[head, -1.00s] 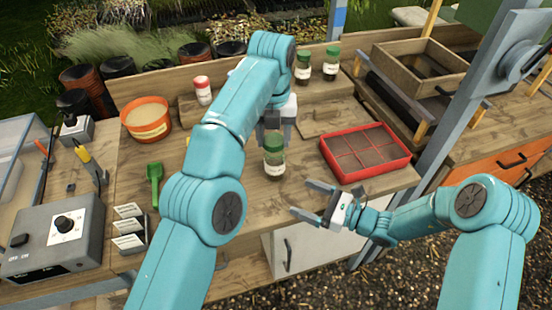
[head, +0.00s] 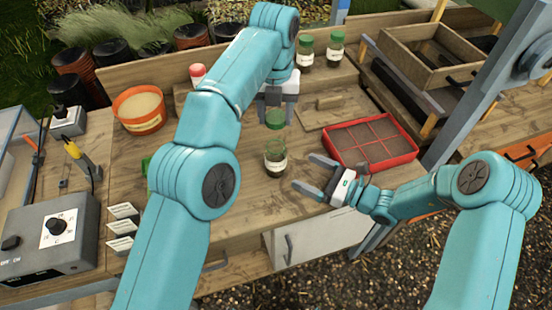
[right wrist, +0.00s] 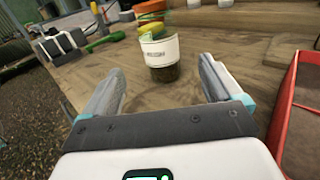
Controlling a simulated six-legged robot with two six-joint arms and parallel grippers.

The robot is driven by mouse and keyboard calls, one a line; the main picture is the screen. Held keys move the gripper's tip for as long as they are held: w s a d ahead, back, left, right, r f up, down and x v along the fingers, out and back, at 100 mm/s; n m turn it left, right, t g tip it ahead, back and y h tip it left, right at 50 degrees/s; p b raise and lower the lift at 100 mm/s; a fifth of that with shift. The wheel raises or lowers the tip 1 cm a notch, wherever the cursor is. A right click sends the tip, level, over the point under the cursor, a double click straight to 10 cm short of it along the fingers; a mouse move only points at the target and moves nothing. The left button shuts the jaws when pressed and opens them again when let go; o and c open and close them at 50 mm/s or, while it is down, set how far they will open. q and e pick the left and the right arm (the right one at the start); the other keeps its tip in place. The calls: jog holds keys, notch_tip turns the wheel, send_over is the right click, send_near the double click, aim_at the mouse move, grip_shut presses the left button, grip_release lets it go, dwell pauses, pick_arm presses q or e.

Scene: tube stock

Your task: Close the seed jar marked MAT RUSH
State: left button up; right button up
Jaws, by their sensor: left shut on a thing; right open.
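An open glass jar (head: 276,160) with a white label and dark contents stands upright on the bench. It also shows in the right wrist view (right wrist: 160,52); its label text is too blurred to read. My left gripper (head: 275,104) is shut on a green lid (head: 275,119), held above the jar with a visible gap between them. My right gripper (head: 303,171) is open and empty, just right of the jar. In the right wrist view its fingers (right wrist: 160,78) point toward the jar, which is ahead of them and not gripped.
A red divided tray (head: 397,159) stands close to the right gripper. Two green-lidded jars (head: 306,52) (head: 335,49) and a red-lidded jar (head: 198,73) stand behind. An orange pot (head: 140,122) is at left. The bench front around the jar is clear.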

pick_arm(q)
jog(key=shift+s, duration=0.1)
pick_arm(e)
jog(key=shift+a, duration=0.25)
pick_arm(q)
jog(key=shift+f, duration=0.15)
pick_arm(e)
jog(key=x, duration=1)
jog(key=shift+w+a, duration=0.2)
jog(key=shift+w, duration=0.15)
jog(key=shift+w+a, duration=0.15)
jog(key=shift+a, duration=0.3)
jog(key=c, duration=1.5)
pick_arm(q)
send_over(275, 144)
jog(key=shift+f, duration=2.45)
jog(key=shift+f, duration=0.1)
